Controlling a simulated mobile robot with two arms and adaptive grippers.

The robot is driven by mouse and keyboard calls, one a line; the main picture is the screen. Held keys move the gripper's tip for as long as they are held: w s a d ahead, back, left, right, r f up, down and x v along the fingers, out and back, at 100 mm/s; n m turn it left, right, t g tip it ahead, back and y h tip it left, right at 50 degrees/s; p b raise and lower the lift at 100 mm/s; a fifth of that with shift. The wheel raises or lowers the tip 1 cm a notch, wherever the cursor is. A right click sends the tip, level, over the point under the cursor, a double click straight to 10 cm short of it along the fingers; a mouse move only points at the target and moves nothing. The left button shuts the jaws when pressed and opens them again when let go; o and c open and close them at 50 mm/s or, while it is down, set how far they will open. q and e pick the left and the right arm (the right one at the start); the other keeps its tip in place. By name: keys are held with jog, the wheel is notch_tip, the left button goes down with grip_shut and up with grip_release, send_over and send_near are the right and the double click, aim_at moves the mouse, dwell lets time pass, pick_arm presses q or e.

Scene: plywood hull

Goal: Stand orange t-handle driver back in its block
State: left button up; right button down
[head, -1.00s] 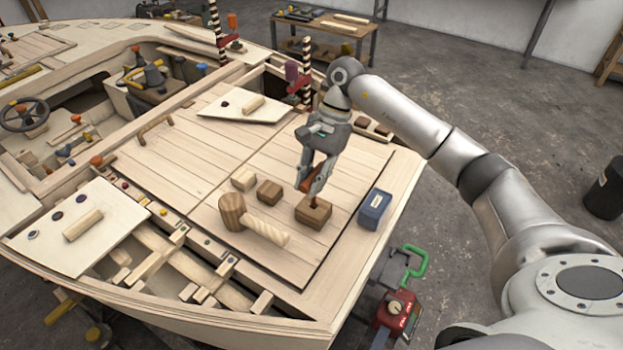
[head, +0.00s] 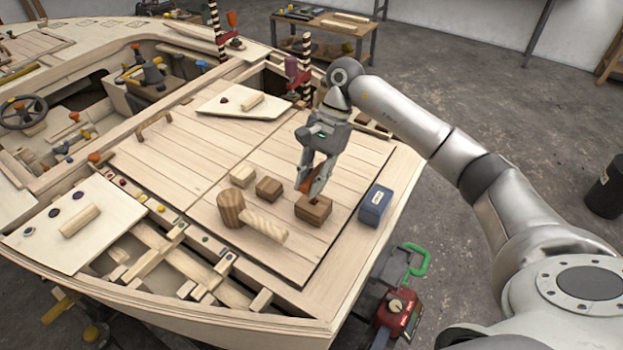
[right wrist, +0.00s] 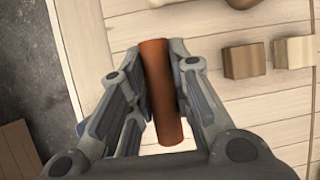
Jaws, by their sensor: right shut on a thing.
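The brown wooden block (head: 314,210) stands on the deck in the head view, just below my right gripper (head: 311,187). My right gripper is shut on the orange t-handle driver (head: 314,184), whose handle shows between the fingers. In the right wrist view the orange handle (right wrist: 161,92) lies lengthwise between the two fingers (right wrist: 163,85). The driver's shank is not clearly seen, so I cannot tell whether it is in the block. My left gripper is not in view.
A wooden mallet (head: 232,210) lies left of the block. A small brown block (head: 269,189) and a pale block (head: 243,175) stand behind it. A blue box (head: 375,205) stands close on the right, near the deck edge. Bare planks lie in front.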

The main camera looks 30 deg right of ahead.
jog(key=shift+f, duration=0.3)
jog(key=c, duration=1.2)
grip_release()
jog(key=shift+c, duration=0.2)
jog(key=v, duration=1.2)
